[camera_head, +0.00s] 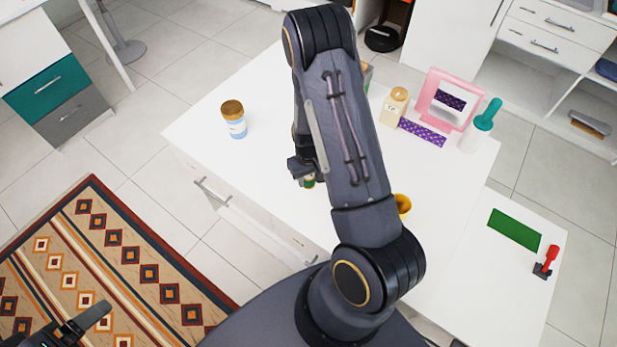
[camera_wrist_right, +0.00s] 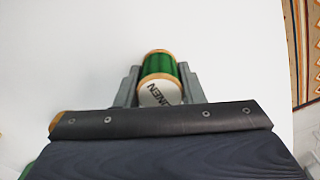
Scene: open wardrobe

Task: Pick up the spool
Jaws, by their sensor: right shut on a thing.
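The spool, wound with green thread and with pale wooden ends, shows in the right wrist view (camera_wrist_right: 160,72) between the two grey fingers of my right gripper (camera_wrist_right: 158,85). The fingers press on its sides, and its lettered white end faces the camera. In the head view the spool (camera_head: 309,182) is mostly hidden by my right gripper (camera_head: 304,172), low over the white table top near its front edge. I cannot tell whether it touches the table. My left gripper (camera_head: 82,322) is only partly in view at the bottom left, over the rug, away from the table.
The white table (camera_head: 260,90) holds a blue-and-white jar with a brown lid (camera_head: 233,118), a cream bottle (camera_head: 395,105), a pink frame (camera_head: 445,98) and a teal-topped bottle (camera_head: 482,125). An orange-yellow item (camera_head: 402,203) is partly behind my arm. The table's left part is mostly clear.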

